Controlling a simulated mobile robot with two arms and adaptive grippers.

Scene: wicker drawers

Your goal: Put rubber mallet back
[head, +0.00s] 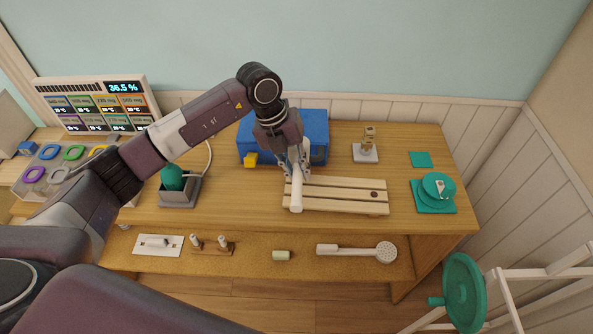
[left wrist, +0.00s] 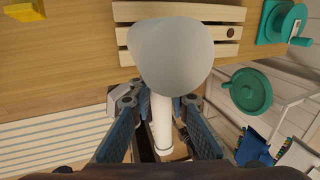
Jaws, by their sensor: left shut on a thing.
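The rubber mallet is held in my left gripper (head: 294,173). In the left wrist view its pale grey, rounded head (left wrist: 171,55) is large beyond the fingertips, and its white handle (left wrist: 160,125) runs back between the fingers of the gripper (left wrist: 159,103). In the head view the white mallet (head: 296,198) shows below the fingers, over the left end of a slatted wooden board (head: 345,183). I cannot tell whether it touches the board. My right gripper is not in view.
A blue box (head: 313,130) stands close behind my left gripper. A brass-and-white stand (head: 366,152) and a teal spool (head: 434,201) are to the right. A grey holder (head: 180,195) with a teal bulb is left. A white long-handled piece (head: 340,249) lies on the lower shelf.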

